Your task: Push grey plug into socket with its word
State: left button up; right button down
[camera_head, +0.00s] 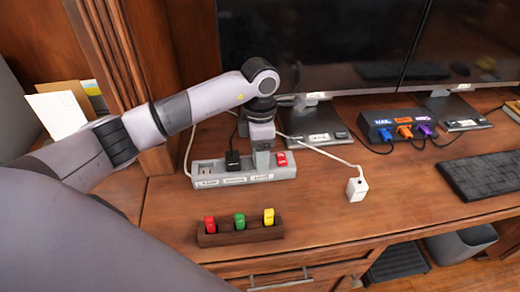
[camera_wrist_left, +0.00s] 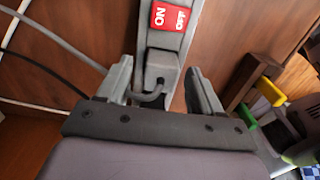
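The grey power strip (camera_head: 215,182) lies on the desk, with labels along its front edge and a red ON/OFF switch (camera_head: 281,160) at its right. The grey plug (camera_wrist_left: 161,68) with its grey cord is on the strip beside the switch (camera_wrist_left: 169,17) in the left wrist view; I cannot tell how deep it sits. My left gripper (camera_head: 262,158) points down over the strip. Its fingers (camera_wrist_left: 160,88) stand apart on both sides of the plug, with gaps showing. It largely hides the plug in the head view. A black plug (camera_head: 232,158) stands in the strip further left. My right gripper is not in view.
A white plug (camera_head: 357,188) with a cord lies to the right. A dark wooden holder (camera_head: 240,236) with red, green and yellow pieces stands in front. Monitors (camera_head: 295,45), a hub with coloured plugs (camera_head: 400,128) and a keyboard (camera_head: 484,176) are behind and right.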

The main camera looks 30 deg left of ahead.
pick_arm(q)
jog(key=shift+r, duration=0.1)
notch_tip(320, 180, up, 12)
dwell(0.6)
dwell(0.4)
